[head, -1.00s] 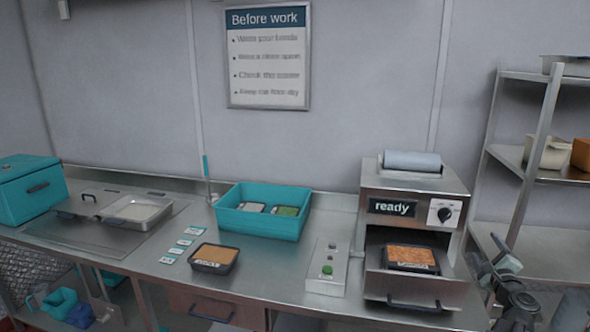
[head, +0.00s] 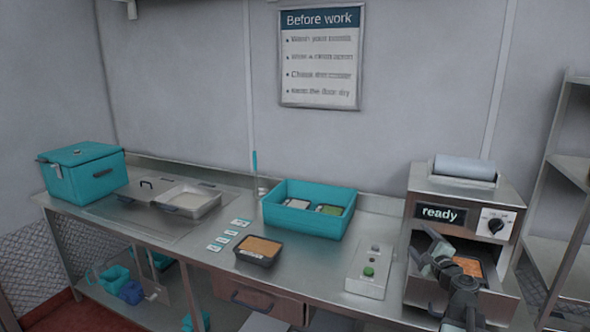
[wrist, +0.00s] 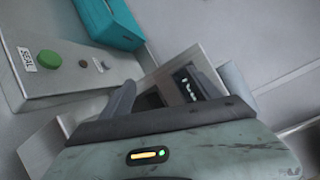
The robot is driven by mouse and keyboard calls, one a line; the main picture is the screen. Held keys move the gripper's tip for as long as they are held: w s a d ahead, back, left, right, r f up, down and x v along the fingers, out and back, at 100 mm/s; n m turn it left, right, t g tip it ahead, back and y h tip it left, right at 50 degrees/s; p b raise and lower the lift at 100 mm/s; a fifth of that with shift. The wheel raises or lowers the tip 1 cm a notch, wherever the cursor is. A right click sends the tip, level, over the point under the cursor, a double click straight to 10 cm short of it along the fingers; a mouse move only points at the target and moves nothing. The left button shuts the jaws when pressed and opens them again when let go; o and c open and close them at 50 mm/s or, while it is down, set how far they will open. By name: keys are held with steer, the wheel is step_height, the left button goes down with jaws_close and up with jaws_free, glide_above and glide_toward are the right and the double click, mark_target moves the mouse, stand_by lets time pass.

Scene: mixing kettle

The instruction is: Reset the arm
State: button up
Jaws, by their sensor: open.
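My gripper (head: 424,250) is up at the right in the head view, in front of the sealing machine (head: 510,208) and partly covering its open bay. The wrist view shows my gripper (wrist: 160,98) with its fingers apart and nothing visible between them. The machine's display reads "ready". A tray with orange food (head: 468,266) sits in its bay, partly hidden behind my arm.
A control box with a green button (head: 369,271) stands left of the machine. A teal tub (head: 290,222) holds packs. A filled black tray (head: 258,250) and several labels (head: 222,240) lie on the steel counter (head: 330,262). A teal box (head: 88,180) stands far left.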

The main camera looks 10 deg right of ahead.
steer(key=w+a+f+n+g+y, duration=0.1)
steer(key=w+a+f+n+y, duration=0.2)
steer(key=a, duration=0.8)
steer(key=w+a+f+n+g+y, duration=0.1)
steer(key=w+a+n+y, duration=0.25)
steer(key=a, duration=0.75)
steer(key=a+f+n+g+y, duration=0.2)
steer(key=a+f+n+g, duration=0.15)
steer(key=a, duration=0.65)
steer(key=a+f+n+g+y, duration=0.1)
steer(key=a+f+n+g, duration=0.2)
steer(key=a, duration=0.7)
steer(key=s+a+f+n+g+h, duration=0.3)
steer(key=s+a+f+n+g, duration=0.2)
steer(key=s+a+f+n, duration=0.5)
steer(key=s+d+f+n+g+h, duration=0.1)
steer(key=s+d+f+g+h, duration=0.1)
steer(key=s+d, duration=0.6)
steer(key=shift+s+d+g+h, duration=0.25)
steer(key=shift+d+g+h, duration=0.55)
steer(key=shift+d, duration=0.4)
